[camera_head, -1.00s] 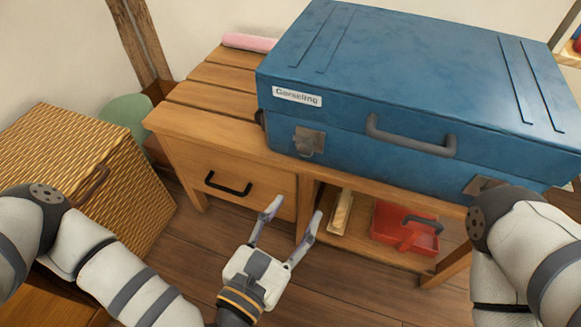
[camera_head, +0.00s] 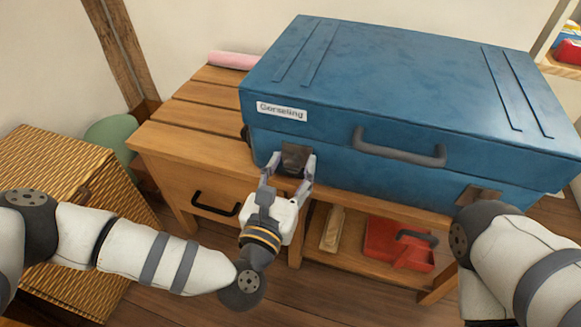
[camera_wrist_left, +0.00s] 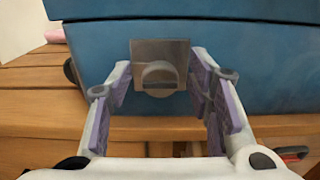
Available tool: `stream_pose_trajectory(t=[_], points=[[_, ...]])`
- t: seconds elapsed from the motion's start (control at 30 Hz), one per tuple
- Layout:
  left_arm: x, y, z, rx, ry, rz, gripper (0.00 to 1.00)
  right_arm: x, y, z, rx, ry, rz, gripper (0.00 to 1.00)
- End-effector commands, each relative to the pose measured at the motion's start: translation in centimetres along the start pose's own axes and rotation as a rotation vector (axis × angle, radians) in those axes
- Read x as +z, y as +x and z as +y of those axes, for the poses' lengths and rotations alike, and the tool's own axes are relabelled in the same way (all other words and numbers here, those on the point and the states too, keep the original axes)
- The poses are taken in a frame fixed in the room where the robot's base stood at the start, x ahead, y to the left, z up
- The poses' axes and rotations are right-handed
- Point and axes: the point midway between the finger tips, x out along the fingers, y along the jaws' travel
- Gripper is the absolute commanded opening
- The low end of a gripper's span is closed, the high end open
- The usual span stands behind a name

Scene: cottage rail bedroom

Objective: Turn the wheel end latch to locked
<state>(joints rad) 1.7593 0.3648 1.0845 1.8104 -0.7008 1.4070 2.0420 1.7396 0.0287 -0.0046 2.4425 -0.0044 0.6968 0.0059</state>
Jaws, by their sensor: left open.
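The blue case (camera_head: 400,90) lies on the wooden bench. Its left latch (camera_head: 296,155), near the dark wheel (camera_head: 246,134) at the case's left end, is a grey metal plate. In the left wrist view the latch (camera_wrist_left: 160,49) carries a round turning knob (camera_wrist_left: 159,75) with a crosswise ridge. My left gripper (camera_head: 290,164) is open in front of this latch, one finger on each side of the knob; contact is not visible. A second latch (camera_head: 478,196) on the right is partly covered by my right arm. My right gripper is not in view.
The case has a grey handle (camera_head: 398,150) between its latches. Below are a drawer with a black handle (camera_head: 215,204) and a shelf with a red dustpan (camera_head: 390,250). A wicker basket (camera_head: 60,165) stands at left. A pink roll (camera_head: 233,60) lies on the bench.

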Motion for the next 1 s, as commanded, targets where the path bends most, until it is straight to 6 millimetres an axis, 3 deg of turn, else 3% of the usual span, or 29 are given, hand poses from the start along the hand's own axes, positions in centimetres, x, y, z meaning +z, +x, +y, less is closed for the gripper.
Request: stream_pose_trajectory(t=[0.07,0.1,0.3,0.67,1.0], points=[[0.01,-0.02,-0.01,0.000,0.000,0.000,0.47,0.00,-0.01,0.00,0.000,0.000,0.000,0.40],[0.01,-0.03,0.00,0.000,0.000,0.000,0.42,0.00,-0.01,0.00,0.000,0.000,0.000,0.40],[0.00,-0.05,0.00,0.000,0.001,0.000,0.00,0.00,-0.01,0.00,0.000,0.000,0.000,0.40],[0.03,-0.05,-0.03,-0.001,0.048,-0.001,0.00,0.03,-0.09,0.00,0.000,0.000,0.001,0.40],[0.10,-0.05,-0.13,-0.001,0.297,-0.002,0.00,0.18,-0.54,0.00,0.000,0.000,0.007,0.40]])
